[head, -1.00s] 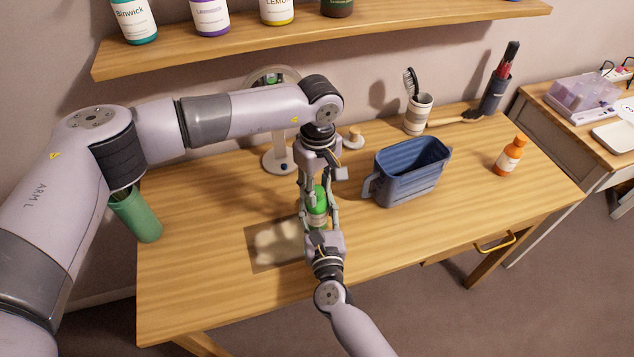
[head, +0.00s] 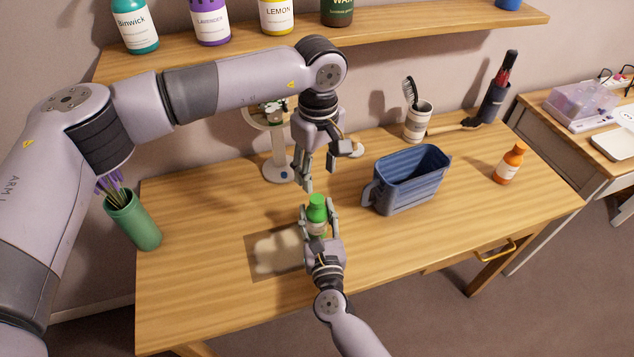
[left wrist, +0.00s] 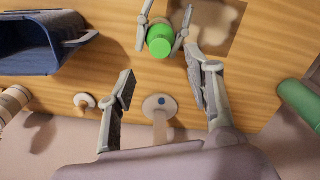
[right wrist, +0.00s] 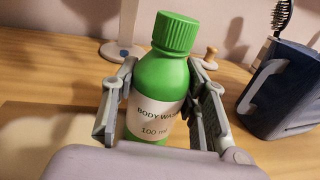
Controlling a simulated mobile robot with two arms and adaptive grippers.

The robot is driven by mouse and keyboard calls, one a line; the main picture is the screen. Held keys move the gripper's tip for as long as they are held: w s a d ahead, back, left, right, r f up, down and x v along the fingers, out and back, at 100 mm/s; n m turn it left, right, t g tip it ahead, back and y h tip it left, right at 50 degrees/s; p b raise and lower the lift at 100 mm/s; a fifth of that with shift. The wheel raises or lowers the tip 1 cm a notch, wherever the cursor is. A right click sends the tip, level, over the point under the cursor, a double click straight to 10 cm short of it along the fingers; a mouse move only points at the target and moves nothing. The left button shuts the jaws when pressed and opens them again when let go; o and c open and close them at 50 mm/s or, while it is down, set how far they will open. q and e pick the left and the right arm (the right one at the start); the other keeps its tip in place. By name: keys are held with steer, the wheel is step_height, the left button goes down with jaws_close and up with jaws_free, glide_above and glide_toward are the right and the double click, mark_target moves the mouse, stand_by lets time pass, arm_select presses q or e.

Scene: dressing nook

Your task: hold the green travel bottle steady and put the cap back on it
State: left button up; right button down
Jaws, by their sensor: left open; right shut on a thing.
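The green travel bottle (head: 317,226) stands upright on the table, with its "BODY WASH 100 ml" label showing in the right wrist view (right wrist: 152,112). Its ribbed green cap (head: 317,201) sits on the neck and looks level in the right wrist view (right wrist: 175,33). My right gripper (head: 319,217) is shut on the bottle's body, one finger on each side. My left gripper (head: 307,184) is open and empty above and behind the bottle, clear of the cap. In the left wrist view the cap (left wrist: 160,42) shows from above, beyond the open left fingers.
A blue bin (head: 408,187) stands right of the bottle. Behind are a round mirror on a stand (head: 278,172) and a small wooden-knobbed item (head: 353,148). An orange bottle (head: 509,164) stands at right. The shelf (head: 420,32) overhangs the back.

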arm_select(q)
steer(key=shift+r, duration=2)
arm_select(e)
steer(key=c, duration=0.9)
jaws_free()
steer(key=shift+o, duration=0.2)
steer(key=s, duration=0.4)
steer(key=s+d, duration=0.1)
steer(key=s, duration=0.6)
steer(key=shift+s+d+r, duration=0.1)
steer(key=shift+s+d, duration=0.3)
